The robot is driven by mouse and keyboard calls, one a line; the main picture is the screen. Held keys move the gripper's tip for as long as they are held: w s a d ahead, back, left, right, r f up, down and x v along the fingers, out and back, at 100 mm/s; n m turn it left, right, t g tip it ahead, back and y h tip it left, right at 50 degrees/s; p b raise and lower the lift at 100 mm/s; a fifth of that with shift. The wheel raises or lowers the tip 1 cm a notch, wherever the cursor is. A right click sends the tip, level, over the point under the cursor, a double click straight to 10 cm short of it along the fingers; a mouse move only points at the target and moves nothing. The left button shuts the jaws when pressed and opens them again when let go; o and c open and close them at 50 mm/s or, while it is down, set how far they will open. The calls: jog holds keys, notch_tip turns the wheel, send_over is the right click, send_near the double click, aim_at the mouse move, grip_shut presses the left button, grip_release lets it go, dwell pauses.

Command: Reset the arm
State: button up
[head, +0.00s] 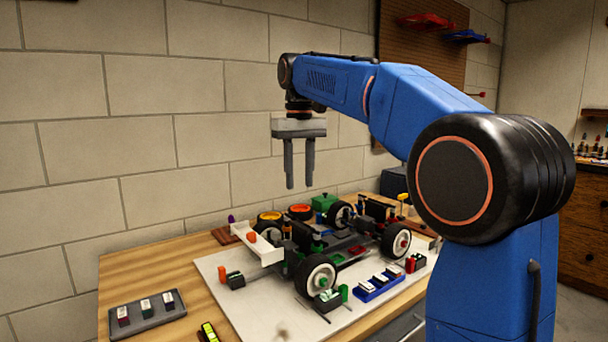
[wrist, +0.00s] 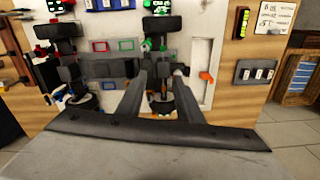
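My blue arm stands at the right of the head view, bent over the workbench. My gripper (head: 299,186) points down with its two grey fingers apart and nothing between them. It hangs in the air above the RC car (head: 345,246), clear of it. In the wrist view my gripper (wrist: 151,82) also shows two separated fingers, with the car's chassis (wrist: 108,68) and wheels below them. The car has black tyres and a white rear wing (head: 258,244).
The car stands on a white mat (head: 216,282) on a wooden bench (head: 122,275). A grey tray (head: 146,314) with small parts lies at the left front. A blue tray (head: 378,286) sits before the car. A block wall (head: 120,130) stands behind.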

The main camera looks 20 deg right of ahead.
dwell(0.4)
jog(key=s+d+f+t, duration=0.2)
jog(key=s+d+f, duration=0.1)
jog(key=s+f, duration=1.1)
jog(key=s+d+f+m+t, duration=0.1)
jog(key=s+d+f+t, duration=0.1)
jog(key=s+f, duration=1.3)
jog(key=s+d, duration=0.1)
jog(key=s, duration=0.3)
jog(key=shift+s+d+f+m+t, duration=0.2)
jog(key=shift+s+d+m+t, duration=0.1)
jog(key=shift+d+t, duration=0.1)
